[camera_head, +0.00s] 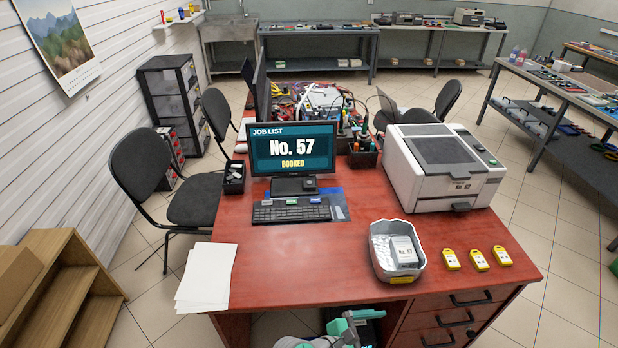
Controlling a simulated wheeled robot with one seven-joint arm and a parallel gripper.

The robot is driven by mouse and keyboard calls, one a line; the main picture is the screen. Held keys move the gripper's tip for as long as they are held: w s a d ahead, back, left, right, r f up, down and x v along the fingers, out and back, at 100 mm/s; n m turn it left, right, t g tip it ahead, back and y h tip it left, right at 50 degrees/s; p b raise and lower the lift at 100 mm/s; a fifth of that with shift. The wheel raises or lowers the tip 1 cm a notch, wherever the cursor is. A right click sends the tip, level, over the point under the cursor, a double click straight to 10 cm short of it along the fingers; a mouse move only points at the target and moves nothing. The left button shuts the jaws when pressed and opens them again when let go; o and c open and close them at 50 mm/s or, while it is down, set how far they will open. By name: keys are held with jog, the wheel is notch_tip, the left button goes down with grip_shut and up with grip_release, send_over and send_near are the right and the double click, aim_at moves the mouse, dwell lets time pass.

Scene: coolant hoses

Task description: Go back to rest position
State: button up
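Teal and light grey parts of my arm, with what seems to be my gripper (352,326), show at the bottom edge of the head view. They are in front of the red desk (300,290), below its front edge and apart from the things on it. The view cuts them off, and the fingers cannot be made out clearly. I cannot tell whether the gripper is open or shut, and I see no object held in it.
On the desk stand a grey bin (382,268) holding a box marked No. 57 (404,250), several yellow tags (478,260), a printer (440,165), a monitor (291,147) reading "No. 57 BOOKED" and a keyboard (291,211). Wooden steps (65,290) stand at left.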

jog(key=s+a+f+m+t+y, duration=0.6)
jog(key=s+a+f+t+y, duration=0.15)
jog(key=a+f, duration=0.35)
jog(key=s+a+r+m+t+y, duration=0.2)
jog(key=s+a+r+m, duration=0.1)
jog(key=s+r+m, duration=0.3)
jog(key=s+a+r+m+t+y, duration=0.2)
jog(key=s+a+r+m, duration=0.2)
jog(key=s+r+m, duration=0.2)
jog(key=shift+s+r+m, duration=0.3)
jog(key=shift+s+m, duration=0.3)
jog(key=shift+s, duration=0.65)
jog(key=shift+c, duration=0.6)
